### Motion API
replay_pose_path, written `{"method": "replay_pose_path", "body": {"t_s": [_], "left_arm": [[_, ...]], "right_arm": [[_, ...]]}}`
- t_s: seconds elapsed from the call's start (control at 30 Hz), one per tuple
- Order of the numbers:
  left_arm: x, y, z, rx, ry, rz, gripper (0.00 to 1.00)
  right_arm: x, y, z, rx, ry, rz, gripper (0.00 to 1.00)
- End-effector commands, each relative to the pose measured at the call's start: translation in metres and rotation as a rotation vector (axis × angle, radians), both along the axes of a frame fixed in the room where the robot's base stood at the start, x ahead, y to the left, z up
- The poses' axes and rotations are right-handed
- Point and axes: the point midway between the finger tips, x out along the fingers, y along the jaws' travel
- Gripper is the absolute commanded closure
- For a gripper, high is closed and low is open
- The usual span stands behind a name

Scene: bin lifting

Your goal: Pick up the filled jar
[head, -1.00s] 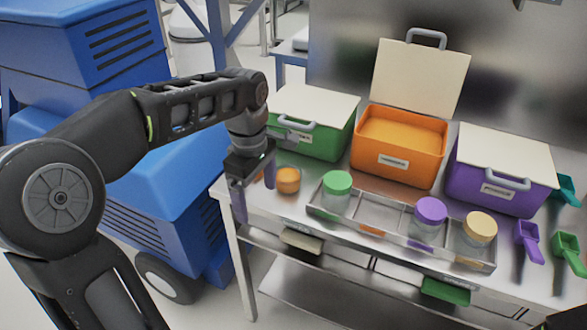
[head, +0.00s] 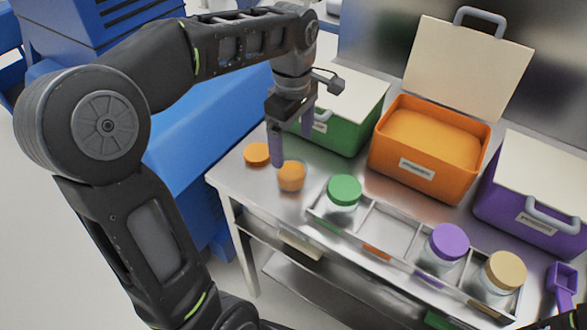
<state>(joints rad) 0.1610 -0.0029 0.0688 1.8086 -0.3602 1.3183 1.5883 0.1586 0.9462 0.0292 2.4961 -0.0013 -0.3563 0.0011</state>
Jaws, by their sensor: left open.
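The filled jar (head: 291,176) is a small jar with orange contents. It stands without its lid near the left end of the steel table. An orange lid (head: 257,154) lies flat on the table to its left. My left gripper (head: 292,148) is open and points down, its fingers just above and behind the jar in the picture. One fingertip appears close to the jar's upper left edge; I cannot tell if they touch.
A divided metal tray (head: 380,243) holds jars with green (head: 344,190), purple (head: 450,241) and tan (head: 505,270) lids. Behind stand a green bin (head: 345,130), an open orange bin (head: 415,180) filled with orange material, and a purple bin (head: 510,212). A purple scoop (head: 561,285) lies at right.

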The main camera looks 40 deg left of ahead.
Motion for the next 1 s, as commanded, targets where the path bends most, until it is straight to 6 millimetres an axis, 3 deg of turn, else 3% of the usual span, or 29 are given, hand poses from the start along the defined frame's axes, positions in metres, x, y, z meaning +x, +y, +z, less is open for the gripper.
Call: {"method": "replay_pose_path", "body": {"t_s": [0.3,0.67,1.0], "left_arm": [[-0.001,0.0,-0.025,0.0,0.001,-0.001,0.11],[-0.001,0.0,-0.03,0.0,0.002,0.0,0.11],[-0.006,0.0,-0.074,-0.001,0.003,0.001,0.11]], "right_arm": [[0.0,0.0,0.0,0.0,-0.001,0.0,0.64],[0.001,0.0,0.001,0.0,-0.001,0.0,0.64],[0.0,0.0,0.006,0.0,0.0,0.0,0.64]]}}
